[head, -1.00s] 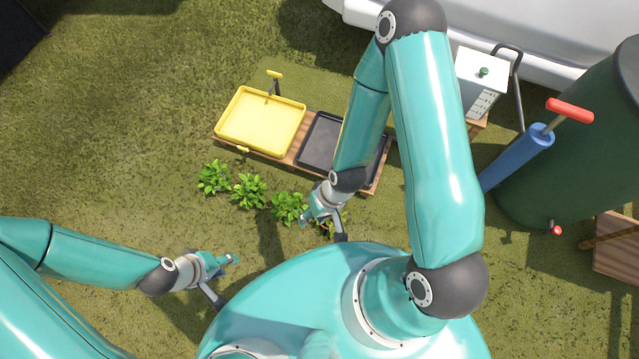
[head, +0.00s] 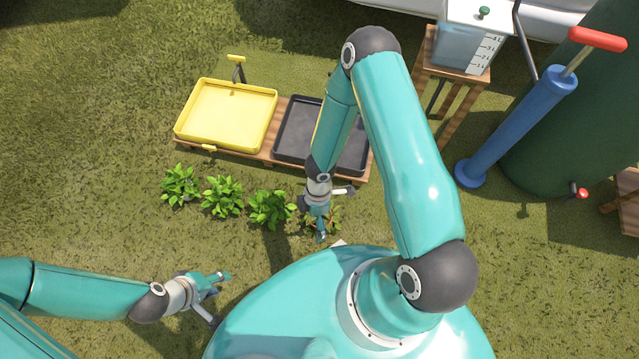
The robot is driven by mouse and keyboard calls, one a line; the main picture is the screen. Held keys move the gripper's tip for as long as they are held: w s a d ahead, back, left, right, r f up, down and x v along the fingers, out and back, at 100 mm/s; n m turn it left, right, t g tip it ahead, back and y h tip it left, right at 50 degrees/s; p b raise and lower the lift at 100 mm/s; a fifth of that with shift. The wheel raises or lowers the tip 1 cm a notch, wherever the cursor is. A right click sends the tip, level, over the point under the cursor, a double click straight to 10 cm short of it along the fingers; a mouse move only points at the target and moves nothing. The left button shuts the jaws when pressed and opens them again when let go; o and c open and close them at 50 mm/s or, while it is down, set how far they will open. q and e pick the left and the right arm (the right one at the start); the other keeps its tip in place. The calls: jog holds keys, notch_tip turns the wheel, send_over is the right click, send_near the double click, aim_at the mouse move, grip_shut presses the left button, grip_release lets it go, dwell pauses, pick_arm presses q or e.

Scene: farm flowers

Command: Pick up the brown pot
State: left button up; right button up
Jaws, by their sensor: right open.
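No brown pot can be made out. A row of green plants stands on the grass: a left plant (head: 180,185), a middle plant (head: 223,196) and a right plant (head: 271,209); leaves hide whatever is under them. A smaller reddish-green plant (head: 333,219) is at the row's right end, partly behind my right gripper (head: 320,228). My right gripper is open and reaches down over or beside this plant; I cannot tell if it touches. My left gripper (head: 222,282) is low at the left, over grass, away from the plants; its jaw opening is unclear.
A wooden bench (head: 268,148) behind the plants bears a yellow tray (head: 228,115) and a black tray (head: 296,135). A blue pump (head: 520,125), a dark green barrel (head: 580,130) and a clear tank (head: 467,48) stand right. Grass at the left is clear.

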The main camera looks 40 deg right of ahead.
jog(key=w+d+f+n+h+b, duration=0.1)
jog(key=w+d+f+n+b, duration=0.1)
jog(key=f, duration=0.6)
jog(key=w+d+f+n+t+h+b, duration=0.1)
jog(key=w+d+f+n+b, duration=0.1)
jog(key=f+b, duration=0.3)
jog(key=w+d+f+n+t+b, duration=0.1)
jog(key=w+d+f+n+b, duration=0.1)
jog(key=f, duration=0.9)
jog(key=shift+w+d+f+n+h+b, duration=0.3)
jog(key=shift+d+f+n+h+b, duration=0.1)
jog(key=shift+b, duration=0.4)
jog(key=shift+f, duration=0.7)
jog(key=f+b, duration=0.3)
jog(key=f, duration=0.1)
jog(key=shift+w+d+f, duration=0.1)
jog(key=shift+w+d, duration=0.15)
jog(key=shift+f, duration=0.4)
pick_arm(q)
notch_tip(320, 180, down, 17)
jog(key=shift+r, duration=0.2)
pick_arm(e)
jog(key=shift+r, duration=0.1)
jog(key=c, duration=1.2)
